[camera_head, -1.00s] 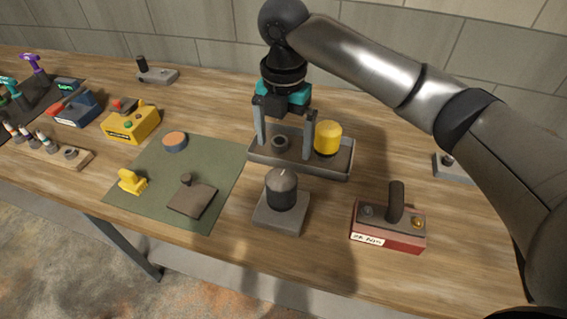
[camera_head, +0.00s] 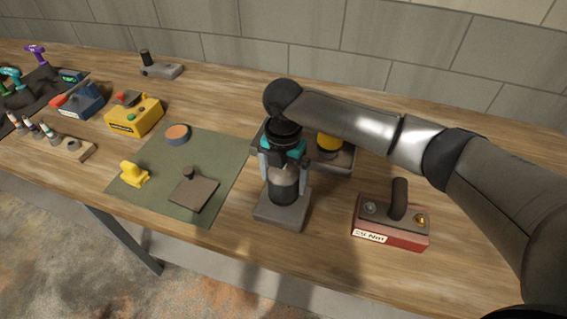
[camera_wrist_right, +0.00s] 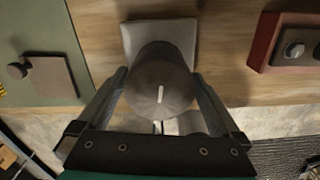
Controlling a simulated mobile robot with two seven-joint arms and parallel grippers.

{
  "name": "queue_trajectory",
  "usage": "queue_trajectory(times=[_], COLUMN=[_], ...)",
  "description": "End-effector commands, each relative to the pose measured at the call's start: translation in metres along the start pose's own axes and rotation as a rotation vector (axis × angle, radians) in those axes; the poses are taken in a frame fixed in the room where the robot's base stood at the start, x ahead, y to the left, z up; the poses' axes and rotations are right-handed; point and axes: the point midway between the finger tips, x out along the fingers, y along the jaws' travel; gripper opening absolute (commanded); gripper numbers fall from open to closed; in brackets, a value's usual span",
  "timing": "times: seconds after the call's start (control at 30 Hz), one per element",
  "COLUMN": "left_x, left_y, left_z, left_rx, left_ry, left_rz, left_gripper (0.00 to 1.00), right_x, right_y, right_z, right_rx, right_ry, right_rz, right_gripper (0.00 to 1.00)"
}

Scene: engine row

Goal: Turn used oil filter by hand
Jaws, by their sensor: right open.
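The used oil filter (camera_head: 284,188) is a dark cylinder with a grey-brown domed top, upright on a grey square block (camera_head: 281,211). In the right wrist view the filter (camera_wrist_right: 160,82) shows from above with a pale line on its top. My right gripper (camera_head: 283,180) points down over the filter with one finger on each side of it. Its jaws are open; whether a finger touches the filter I cannot tell. My left gripper is in neither view.
Behind my right gripper is a grey tray (camera_head: 345,168) with a yellow cylinder (camera_head: 329,143). A red box with a handle (camera_head: 391,222) stands to the right. A green mat (camera_head: 222,158) with a yellow piece, a dark plate and an orange-topped disc lies to the left.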

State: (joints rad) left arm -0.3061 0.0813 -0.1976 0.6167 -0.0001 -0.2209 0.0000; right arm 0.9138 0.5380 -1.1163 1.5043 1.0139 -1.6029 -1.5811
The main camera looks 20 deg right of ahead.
Motion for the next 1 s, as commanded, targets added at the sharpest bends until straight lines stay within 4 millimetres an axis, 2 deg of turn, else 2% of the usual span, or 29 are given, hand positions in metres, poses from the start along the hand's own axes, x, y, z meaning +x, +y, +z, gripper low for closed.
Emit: queue_trajectory(times=[0.17,0.47,1.0], left_x=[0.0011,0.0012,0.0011], left_y=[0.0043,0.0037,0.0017], left_z=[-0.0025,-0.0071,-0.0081], left_rx=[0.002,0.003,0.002], left_ry=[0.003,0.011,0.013], left_rz=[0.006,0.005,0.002], left_gripper=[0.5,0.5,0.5], right_x=[0.012,0.013,0.0125], right_y=[-0.0002,0.0,-0.0002], right_z=[-0.0002,-0.0003,0.0], right_rx=[0.0,0.0,0.0], right_ry=[0.0,0.0,0.0], right_rz=[-0.001,0.0,0.0], right_gripper=[1.0,0.99,0.38])
